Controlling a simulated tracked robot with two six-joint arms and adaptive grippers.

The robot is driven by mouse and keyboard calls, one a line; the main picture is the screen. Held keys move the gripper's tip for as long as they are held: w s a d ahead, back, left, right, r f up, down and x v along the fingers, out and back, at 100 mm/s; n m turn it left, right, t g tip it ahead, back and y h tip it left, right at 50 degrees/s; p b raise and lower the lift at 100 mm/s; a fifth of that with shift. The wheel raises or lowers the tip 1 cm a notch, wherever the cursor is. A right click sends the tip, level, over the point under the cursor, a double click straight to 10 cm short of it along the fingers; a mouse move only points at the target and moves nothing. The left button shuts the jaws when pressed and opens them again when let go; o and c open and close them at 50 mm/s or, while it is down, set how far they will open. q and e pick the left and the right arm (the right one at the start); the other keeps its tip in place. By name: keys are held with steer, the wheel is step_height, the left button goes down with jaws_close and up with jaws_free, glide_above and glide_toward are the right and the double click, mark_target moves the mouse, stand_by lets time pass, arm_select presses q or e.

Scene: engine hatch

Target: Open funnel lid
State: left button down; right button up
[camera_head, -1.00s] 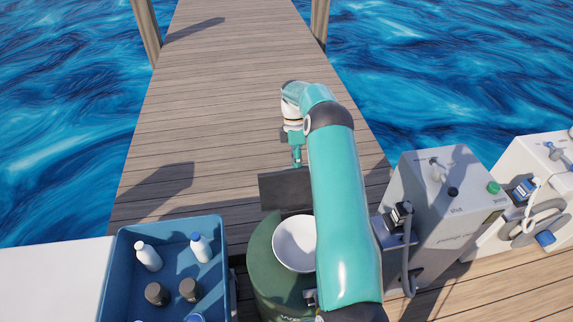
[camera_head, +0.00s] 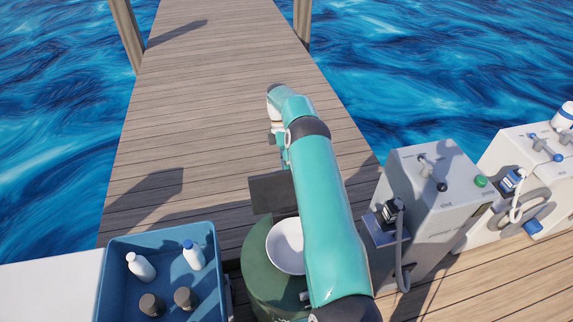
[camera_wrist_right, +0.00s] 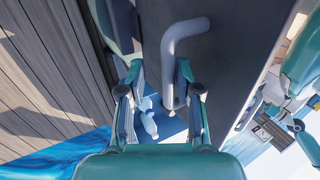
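The funnel is a white bowl (camera_head: 286,246) set in a round green container (camera_head: 262,282) at the bottom middle of the head view. Its dark flat lid (camera_head: 275,193) stands raised at the far side of the bowl, partly hidden by my right arm. In the right wrist view the lid (camera_wrist_right: 232,60) is a dark panel with a grey bent handle (camera_wrist_right: 170,60). My right gripper (camera_wrist_right: 160,72) is open, with the handle between its fingers, nearer one finger. I cannot tell whether they touch. In the head view its fingers are hard to make out. My left gripper is not in view.
A blue crate (camera_head: 107,290) with several bottles and dark-capped items stands left of the green container. Grey machines (camera_head: 430,190) with hoses and knobs stand to the right. The wooden pier (camera_head: 205,110) beyond is clear, with water on both sides.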

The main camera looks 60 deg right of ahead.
steer(key=shift+o, duration=0.3)
steer(key=shift+w+d+f, duration=0.1)
steer(key=shift+f, duration=0.05)
step_height(320, 180, up, 10)
steer(key=shift+r, duration=0.2)
stand_by(0.3)
stand_by(0.4)
